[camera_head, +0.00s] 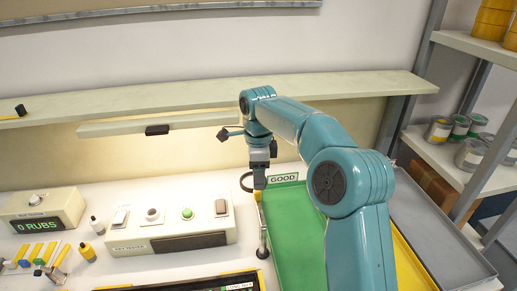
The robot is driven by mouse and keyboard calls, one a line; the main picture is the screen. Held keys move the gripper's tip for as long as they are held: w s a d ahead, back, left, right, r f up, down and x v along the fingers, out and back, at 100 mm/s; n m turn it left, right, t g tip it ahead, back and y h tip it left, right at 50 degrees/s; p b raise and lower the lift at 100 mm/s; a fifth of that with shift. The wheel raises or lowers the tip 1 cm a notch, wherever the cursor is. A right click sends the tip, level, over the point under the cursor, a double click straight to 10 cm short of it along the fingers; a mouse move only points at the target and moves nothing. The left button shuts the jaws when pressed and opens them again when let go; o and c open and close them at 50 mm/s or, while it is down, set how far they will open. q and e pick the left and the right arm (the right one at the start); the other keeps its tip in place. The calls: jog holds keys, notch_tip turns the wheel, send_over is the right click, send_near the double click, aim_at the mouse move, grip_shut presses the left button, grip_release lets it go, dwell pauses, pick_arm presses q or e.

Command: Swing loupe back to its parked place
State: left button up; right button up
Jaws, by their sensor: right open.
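The loupe shows as a dark ring (244,183) at the left edge of the green tray, just behind the control box. A slim metal post (263,238) stands below it; whether ring and post join is hard to see. My right gripper (259,182) points down right beside the ring, over the tray's back left corner. It is open; its fingers are small and partly overlap the ring, so I cannot tell whether they touch it. My left gripper is out of view.
A green tray (290,222) with a GOOD sign (283,179) lies under my right arm. A control box (170,228) with buttons, a counter box (42,211) and small bottles stand left. A grey tray (430,225) is at right. A shelf (190,101) runs behind.

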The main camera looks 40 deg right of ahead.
notch_tip(320, 180, up, 10)
jog(key=p, duration=0.2)
jog(key=shift+r, duration=0.2)
jog(key=shift+f, duration=0.1)
